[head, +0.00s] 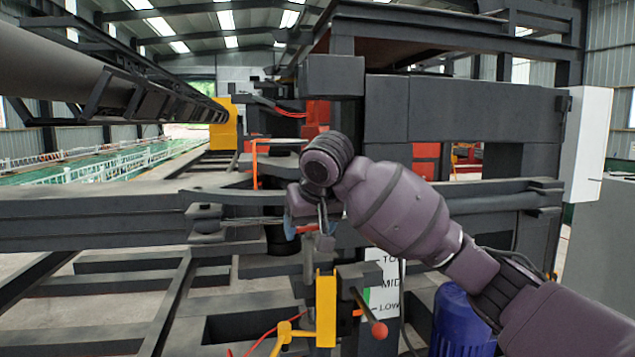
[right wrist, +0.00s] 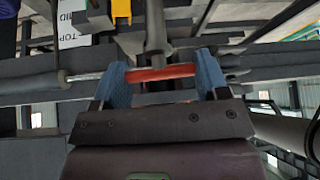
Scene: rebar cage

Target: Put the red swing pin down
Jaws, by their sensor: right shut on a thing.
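The red swing pin (right wrist: 160,73) spans the gap between the two blue fingertips of my right gripper (right wrist: 161,78) in the right wrist view. My right gripper is shut on it. In the head view the right gripper (head: 304,224) points down in front of the dark horizontal beams, above the yellow upright bracket. Only a small bit of red (head: 306,229) shows there beside a blue finger. A thin silvery rod lies in line with the pin to the left in the wrist view; I cannot tell whether it belongs to it. My left gripper is not in view.
Below the gripper stand a yellow bracket (head: 326,309) and a lever with a red ball knob (head: 379,330). A TOP/MID/LOW sign (head: 385,285) is just behind. Dark beams (head: 90,218) cross at the left; a blue motor (head: 462,325) stands lower right.

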